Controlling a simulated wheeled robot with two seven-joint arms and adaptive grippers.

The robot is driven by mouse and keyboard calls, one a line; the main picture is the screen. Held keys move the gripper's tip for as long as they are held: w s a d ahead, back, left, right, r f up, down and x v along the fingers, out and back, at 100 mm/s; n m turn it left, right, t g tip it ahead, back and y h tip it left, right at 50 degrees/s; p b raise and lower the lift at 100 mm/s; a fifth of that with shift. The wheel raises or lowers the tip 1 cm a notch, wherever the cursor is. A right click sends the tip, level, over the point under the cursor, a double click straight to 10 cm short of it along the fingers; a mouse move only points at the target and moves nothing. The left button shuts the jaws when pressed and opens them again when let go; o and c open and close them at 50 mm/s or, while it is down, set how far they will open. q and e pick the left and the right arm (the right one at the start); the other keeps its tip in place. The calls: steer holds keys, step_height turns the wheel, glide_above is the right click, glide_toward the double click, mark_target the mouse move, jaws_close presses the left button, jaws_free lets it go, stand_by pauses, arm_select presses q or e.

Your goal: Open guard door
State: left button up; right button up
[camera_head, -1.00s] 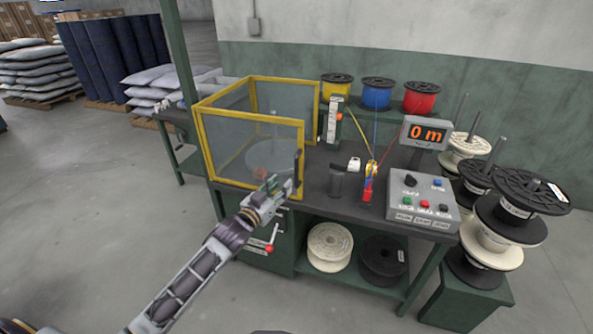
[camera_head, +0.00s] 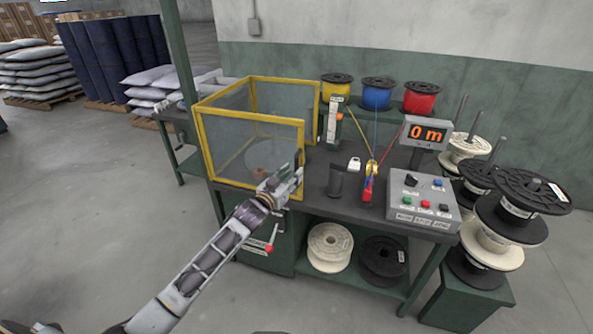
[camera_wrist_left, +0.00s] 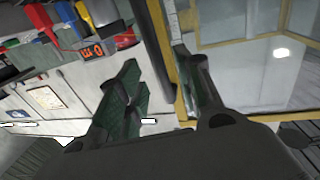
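The guard door is the yellow-framed clear front panel (camera_head: 203,140) of the box on the bench, and it stands shut. My left gripper (camera_head: 291,168) is at the door's right edge, over the spot of the dark handle, which it partly hides. In the left wrist view, the gripper (camera_wrist_left: 165,90) has its two fingers spread apart. The yellow door frame (camera_wrist_left: 163,45) runs up between them, and the right finger lies in front of the clear panel. I cannot tell whether a finger touches the handle. My right gripper is not in view.
Right of the guard, the bench (camera_head: 312,192) holds a dark cup (camera_head: 335,182), a red-tipped tool (camera_head: 367,190) and a control box (camera_head: 423,205). A red-knobbed crank (camera_head: 270,243) sits below the guard. Black and white spools (camera_head: 515,195) stand at the right.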

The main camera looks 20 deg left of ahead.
mark_target(296, 169)
arm_select(q)
steer(key=shift+x, duration=1.9)
jaws_close()
